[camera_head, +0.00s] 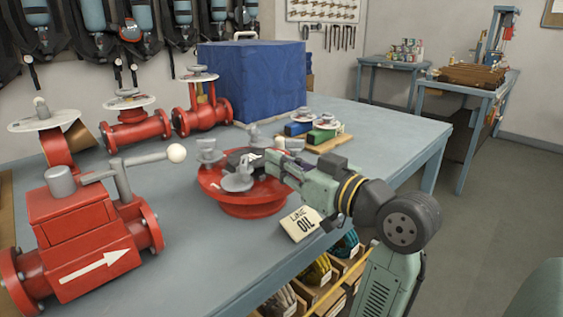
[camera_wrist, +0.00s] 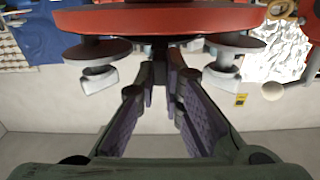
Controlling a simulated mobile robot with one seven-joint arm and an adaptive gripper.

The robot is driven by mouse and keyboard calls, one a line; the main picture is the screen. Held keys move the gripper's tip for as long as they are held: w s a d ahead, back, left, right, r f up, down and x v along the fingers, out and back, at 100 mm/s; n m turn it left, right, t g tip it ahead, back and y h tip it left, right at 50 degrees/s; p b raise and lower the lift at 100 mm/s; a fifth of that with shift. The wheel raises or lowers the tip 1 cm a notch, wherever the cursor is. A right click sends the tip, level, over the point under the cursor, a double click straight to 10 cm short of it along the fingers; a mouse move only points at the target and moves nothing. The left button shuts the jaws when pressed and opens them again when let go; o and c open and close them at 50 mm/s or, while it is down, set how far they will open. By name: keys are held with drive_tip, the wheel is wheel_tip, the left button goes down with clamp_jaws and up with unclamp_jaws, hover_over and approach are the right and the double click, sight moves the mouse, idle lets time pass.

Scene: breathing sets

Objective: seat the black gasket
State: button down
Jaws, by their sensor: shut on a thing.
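The red round flange body (camera_head: 250,208) stands on the grey-blue table, with several grey clamp knobs around its top. My gripper (camera_head: 248,161) reaches in from the right, low over the middle of this flange. In the wrist view my gripper (camera_wrist: 167,62) has its fingertips close together on a dark piece (camera_wrist: 160,44), apparently the black gasket, just at the edge of the red disc (camera_wrist: 215,18). Most of the dark piece is hidden by the fingers and the disc. I cannot tell whether it touches its seat.
A red valve block (camera_head: 85,235) with a lever fills the left front. Red valves (camera_head: 202,117) and a blue box (camera_head: 252,80) stand behind. The table's front middle is clear.

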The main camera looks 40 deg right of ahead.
drive_tip(key=shift+f+b, duration=0.75)
drive_tip(key=shift+f, duration=0.25)
drive_tip(key=c, duration=1.6)
unclamp_jaws()
drive_tip(key=shift+c, duration=0.2)
drive_tip(key=s, duration=1.2)
drive_tip(key=shift+d+r, duration=0.15)
drive_tip(key=shift+d, duration=0.25)
